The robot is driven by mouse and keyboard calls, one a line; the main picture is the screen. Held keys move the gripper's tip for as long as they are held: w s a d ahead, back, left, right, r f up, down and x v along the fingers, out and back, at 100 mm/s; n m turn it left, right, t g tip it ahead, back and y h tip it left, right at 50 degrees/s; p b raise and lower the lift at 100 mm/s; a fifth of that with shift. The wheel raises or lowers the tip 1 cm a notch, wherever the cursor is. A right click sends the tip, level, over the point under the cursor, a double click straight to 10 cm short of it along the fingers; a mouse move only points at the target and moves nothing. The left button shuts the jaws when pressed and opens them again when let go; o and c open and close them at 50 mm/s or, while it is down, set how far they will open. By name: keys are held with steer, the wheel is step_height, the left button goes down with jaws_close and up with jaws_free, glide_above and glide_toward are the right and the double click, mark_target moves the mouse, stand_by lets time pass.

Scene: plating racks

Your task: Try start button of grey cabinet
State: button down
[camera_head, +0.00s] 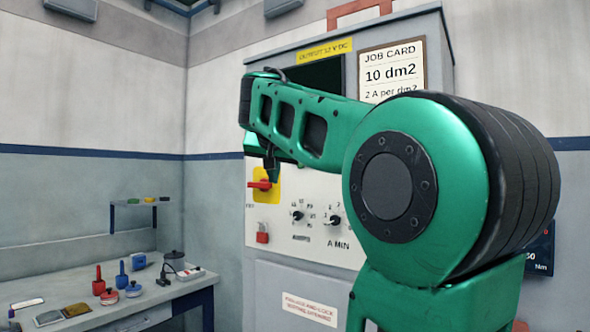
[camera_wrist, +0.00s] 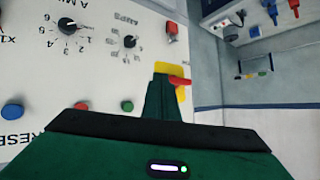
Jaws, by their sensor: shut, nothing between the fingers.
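The grey cabinet (camera_head: 265,292) stands in the middle of the head view, its white control panel partly hidden behind my arm. In the wrist view the panel is seen turned. It shows a green button (camera_wrist: 127,106), a red button (camera_wrist: 80,106) and a blue button (camera_wrist: 12,111) beside a partly visible "RESE" label. No start label is readable. My gripper (camera_wrist: 163,82) is shut and empty. Its tip appears in front of the panel between the green button and the red switch handle (camera_wrist: 179,81); contact cannot be told. In the head view my gripper (camera_head: 272,174) shows above the red handle.
Two black dial knobs (camera_wrist: 67,25) (camera_wrist: 130,41) and a red padlock (camera_wrist: 172,30) sit on the panel. A bench (camera_head: 150,300) with tools stands at left, under a small shelf (camera_head: 140,203).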

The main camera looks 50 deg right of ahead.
mark_target(301, 164)
steer(key=shift+m+h, duration=0.3)
steer(key=shift+h, duration=0.1)
steer(key=r, duration=0.4)
steer(key=shift+w+d, duration=0.25)
steer(key=shift+d, duration=0.1)
steer(key=d, duration=0.8)
steer(key=shift+w+d, duration=0.35)
steer(key=shift+d, duration=0.1)
stand_by(1.3)
steer(key=shift+d, duration=0.35)
